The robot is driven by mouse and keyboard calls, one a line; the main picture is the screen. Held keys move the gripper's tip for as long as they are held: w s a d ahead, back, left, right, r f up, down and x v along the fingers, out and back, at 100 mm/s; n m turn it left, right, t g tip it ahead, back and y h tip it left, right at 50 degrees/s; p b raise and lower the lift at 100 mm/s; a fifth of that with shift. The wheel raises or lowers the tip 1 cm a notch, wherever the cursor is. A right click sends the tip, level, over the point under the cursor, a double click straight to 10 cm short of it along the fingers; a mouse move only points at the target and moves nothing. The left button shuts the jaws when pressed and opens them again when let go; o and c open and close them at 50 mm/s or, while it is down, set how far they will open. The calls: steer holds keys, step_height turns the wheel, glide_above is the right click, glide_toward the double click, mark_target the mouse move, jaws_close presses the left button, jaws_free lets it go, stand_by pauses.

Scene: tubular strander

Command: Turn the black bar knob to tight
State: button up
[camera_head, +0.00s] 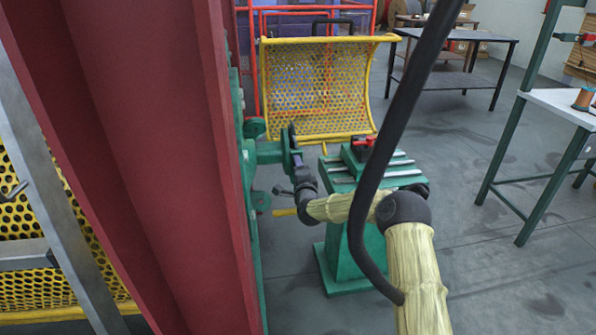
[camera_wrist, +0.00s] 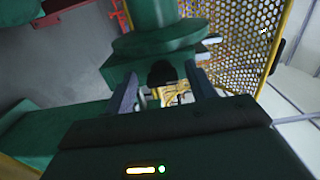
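The black bar knob (camera_wrist: 161,72) shows in the wrist view on the front of a green housing (camera_wrist: 150,55). It is small and dark, and its setting cannot be read. My gripper (camera_wrist: 163,92) is open, with one finger to the left of the knob and one to the right. Gaps show between the knob and both fingers. In the head view my gripper (camera_head: 291,140) is beside the green machine part (camera_head: 265,152), right of the red beam. The knob cannot be made out there.
A large red beam (camera_head: 165,150) stands close on the left. A yellow perforated guard (camera_head: 318,88) is behind the gripper. A green stand with a slotted top (camera_head: 345,255) is close to my arm. Tables stand at the right, with open floor between.

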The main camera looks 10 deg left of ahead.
steer(key=shift+d, duration=0.1)
steer(key=p+v, duration=0.2)
steer(key=v, duration=1.5)
steer(key=shift+s, duration=0.2)
steer(key=shift+r, duration=0.15)
